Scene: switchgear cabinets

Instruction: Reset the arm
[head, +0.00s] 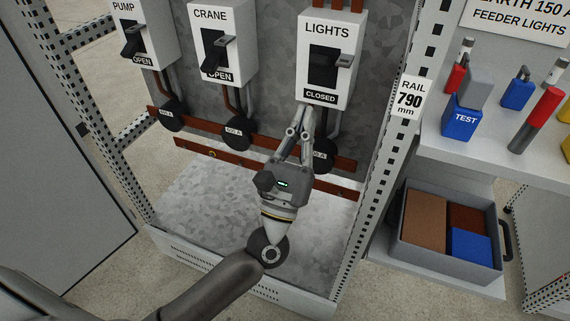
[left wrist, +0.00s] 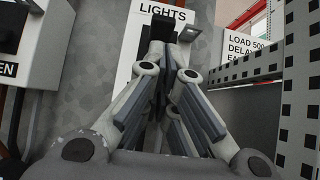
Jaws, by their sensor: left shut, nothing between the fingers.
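My left gripper (head: 305,112) is shut and empty. In the head view its fingertips are just below the LIGHTS switch box (head: 318,84), in front of the cabinet's back panel. In the left wrist view its closed fingers (left wrist: 166,60) point up at the LIGHTS box, whose white face (left wrist: 140,55) is partly hidden behind them. I cannot tell whether the fingers touch the box. My left arm (head: 215,285) reaches in from the lower left. My right gripper is not in view.
The PUMP (head: 160,40) and CRANE (head: 236,45) boxes, both labelled OPEN, hang to the left. Brown bars (head: 250,137) cross below. A perforated post (head: 376,150) stands right of the gripper. A shelf (head: 470,152) holds a blue TEST block (head: 462,118); a grey bin (head: 450,262) sits below.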

